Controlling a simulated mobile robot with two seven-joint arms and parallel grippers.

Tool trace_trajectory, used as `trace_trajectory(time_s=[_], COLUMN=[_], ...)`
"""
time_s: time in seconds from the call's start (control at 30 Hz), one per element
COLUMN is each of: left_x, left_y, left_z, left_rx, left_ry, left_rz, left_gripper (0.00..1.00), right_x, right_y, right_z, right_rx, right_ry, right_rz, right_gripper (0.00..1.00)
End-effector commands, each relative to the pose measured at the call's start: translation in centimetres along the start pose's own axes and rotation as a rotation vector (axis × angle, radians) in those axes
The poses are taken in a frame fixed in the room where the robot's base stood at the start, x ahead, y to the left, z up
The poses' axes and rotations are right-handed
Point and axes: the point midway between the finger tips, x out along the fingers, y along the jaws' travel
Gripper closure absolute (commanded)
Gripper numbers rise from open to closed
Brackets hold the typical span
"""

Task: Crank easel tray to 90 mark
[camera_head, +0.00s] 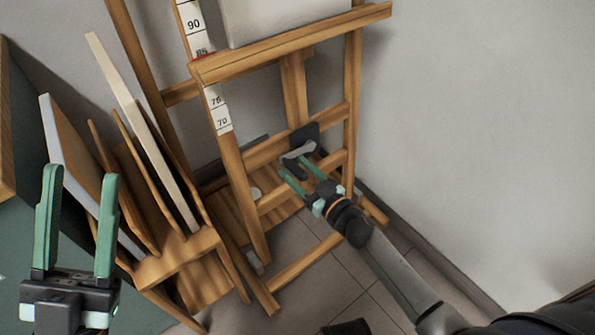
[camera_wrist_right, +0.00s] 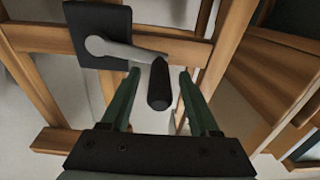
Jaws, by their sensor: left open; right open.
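The wooden easel's tray (camera_head: 300,42) crosses the upper middle of the head view. Its red marker (camera_head: 203,56) lies just below the 85 label on the white scale (camera_head: 194,24), and the 90 label shows above. The crank (camera_head: 299,151) sits low on the easel. In the right wrist view its grey arm (camera_wrist_right: 115,48) runs from a black plate (camera_wrist_right: 100,20) to a black handle (camera_wrist_right: 159,90). My right gripper (camera_head: 294,172) is open, with its green fingers on either side of the handle, apparently apart from it. My left gripper (camera_head: 81,175) is open and empty.
A pale canvas (camera_head: 285,16) stands on the tray. A wooden rack (camera_head: 178,255) with several upright boards stands left of the easel, close behind my left gripper in the picture. Wall lies to the right. Tiled floor (camera_head: 325,250) shows below the easel.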

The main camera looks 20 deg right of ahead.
Motion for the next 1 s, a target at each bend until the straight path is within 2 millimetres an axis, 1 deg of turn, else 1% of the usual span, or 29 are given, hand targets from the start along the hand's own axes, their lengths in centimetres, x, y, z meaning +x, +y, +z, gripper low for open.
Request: trace_trajectory(time_s=[0.17, 0.27, 0.7, 0.73, 1.0], left_x=[0.02, 0.02, 0.02, 0.02, 0.02], left_y=[0.02, 0.04, 0.08, 0.08, 0.07], left_z=[-0.01, 0.0, 0.01, 0.01, 0.02], left_rx=[-0.001, -0.001, 0.0, 0.0, 0.001], left_ry=[0.0, -0.001, -0.001, -0.001, -0.001], left_rz=[0.001, 0.002, 0.003, 0.003, 0.003], left_gripper=[0.5, 0.5, 0.5, 0.5, 0.5], right_x=[-0.01, -0.02, -0.04, -0.05, -0.05], right_y=[-0.02, -0.02, -0.02, -0.02, -0.03], right_z=[-0.01, -0.01, 0.0, 0.0, 0.0], right_rx=[0.0, 0.0, 0.0, 0.0, 0.0], right_ry=[0.0, 0.0, 0.0, 0.0, 0.0], right_rz=[0.0, 0.0, -0.001, -0.001, -0.001], right_gripper=[0.38, 0.48, 0.98, 1.0, 1.0])
